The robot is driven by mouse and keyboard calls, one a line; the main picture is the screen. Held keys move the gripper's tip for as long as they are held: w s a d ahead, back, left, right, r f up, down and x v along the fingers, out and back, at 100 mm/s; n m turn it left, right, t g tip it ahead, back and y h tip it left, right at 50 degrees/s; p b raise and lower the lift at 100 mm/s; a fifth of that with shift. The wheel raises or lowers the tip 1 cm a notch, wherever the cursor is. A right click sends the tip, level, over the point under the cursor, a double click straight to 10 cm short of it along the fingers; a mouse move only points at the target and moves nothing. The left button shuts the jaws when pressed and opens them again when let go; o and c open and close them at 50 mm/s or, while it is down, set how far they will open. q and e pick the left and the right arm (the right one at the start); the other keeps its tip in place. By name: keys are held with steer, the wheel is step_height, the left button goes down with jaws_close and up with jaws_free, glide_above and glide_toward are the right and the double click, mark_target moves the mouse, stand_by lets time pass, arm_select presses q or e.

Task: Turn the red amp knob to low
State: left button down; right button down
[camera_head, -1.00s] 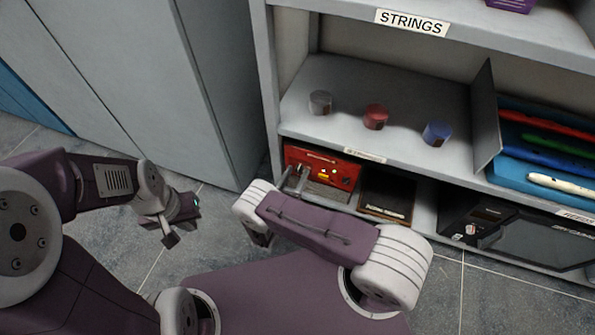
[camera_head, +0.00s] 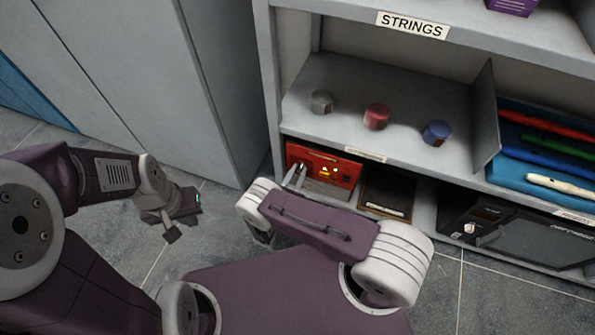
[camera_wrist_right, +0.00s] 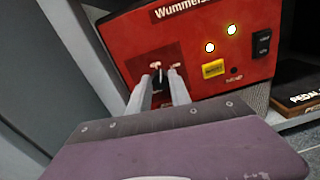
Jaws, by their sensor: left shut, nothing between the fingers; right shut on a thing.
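The red amp (camera_head: 327,172) sits on the lowest shelf at the left; its red front panel (camera_wrist_right: 206,58) fills much of the right wrist view. Its dark knob (camera_wrist_right: 158,77) is on the left of the panel, mostly hidden between my fingers. My right gripper (camera_wrist_right: 160,80) is shut on the knob, with one finger on each side; in the head view the fingertips (camera_head: 298,172) touch the left of the amp. My left gripper (camera_head: 173,237) is shut and empty, low over the floor at the left, away from the shelf.
A pedal (camera_head: 388,194) in a dark box lies right of the amp. A black amp (camera_head: 535,240) stands further right. Red (camera_head: 376,118), grey (camera_head: 321,102) and blue (camera_head: 437,132) pots stand on the shelf above. A grey cabinet (camera_head: 130,80) stands at the left.

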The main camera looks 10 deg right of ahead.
steer(key=m+p, duration=0.2)
steer(key=m, duration=0.3)
steer(key=shift+d+r, duration=0.1)
steer(key=shift+s+m+p, duration=0.1)
steer(key=shift+m+p, duration=0.65)
steer(key=shift+m, duration=1.55)
steer(key=c, duration=1.2)
jaws_free()
